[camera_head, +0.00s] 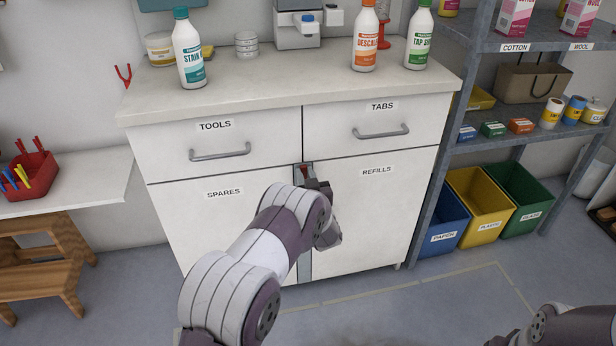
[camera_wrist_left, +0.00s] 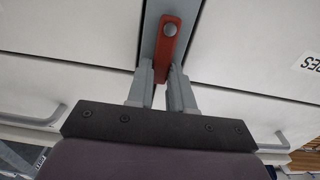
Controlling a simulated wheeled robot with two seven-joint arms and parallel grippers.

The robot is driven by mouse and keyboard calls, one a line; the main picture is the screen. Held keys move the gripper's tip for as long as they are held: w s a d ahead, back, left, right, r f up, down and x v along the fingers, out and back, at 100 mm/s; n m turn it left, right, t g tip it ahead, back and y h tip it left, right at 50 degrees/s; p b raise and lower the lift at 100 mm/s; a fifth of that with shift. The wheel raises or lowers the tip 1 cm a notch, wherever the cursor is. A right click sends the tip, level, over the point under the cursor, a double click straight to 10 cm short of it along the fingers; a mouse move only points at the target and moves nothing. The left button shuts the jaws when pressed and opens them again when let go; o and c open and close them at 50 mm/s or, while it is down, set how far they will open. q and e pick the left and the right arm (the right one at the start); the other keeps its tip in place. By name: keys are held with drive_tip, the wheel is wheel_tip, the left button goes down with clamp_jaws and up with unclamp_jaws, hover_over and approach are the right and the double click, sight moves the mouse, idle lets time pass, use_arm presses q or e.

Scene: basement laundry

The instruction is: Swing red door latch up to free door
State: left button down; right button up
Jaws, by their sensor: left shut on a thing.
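The red latch (camera_wrist_left: 168,45) is a short bar with a round screw head at one end, mounted on the grey strip between the SPARES and REFILLS doors. In the left wrist view the cabinet appears upside down, and the bar runs from the screw to my fingertips. On the cabinet it stands nearly upright, slightly tilted, screw at its lower end. A bit of the latch (camera_head: 306,170) shows in the head view. My left gripper (camera_wrist_left: 162,72) is shut on its free end. The REFILLS door (camera_head: 376,205) and SPARES door (camera_head: 215,225) look closed. My right gripper is out of view.
The TOOLS drawer handle (camera_head: 220,154) and TABS drawer handle (camera_head: 381,132) stick out just above the doors. Bottles stand on the countertop (camera_head: 290,82). A grey shelf with bins is at right, a wooden step stool (camera_head: 45,265) at left. Floor before the cabinet's right side is clear.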

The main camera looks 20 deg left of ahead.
use_arm(q)
drive_tip(key=c, duration=1)
unclamp_jaws()
drive_tip(key=shift+s+d, duration=0.25)
drive_tip(key=p+v, duration=0.3)
drive_tip(key=v, duration=0.9)
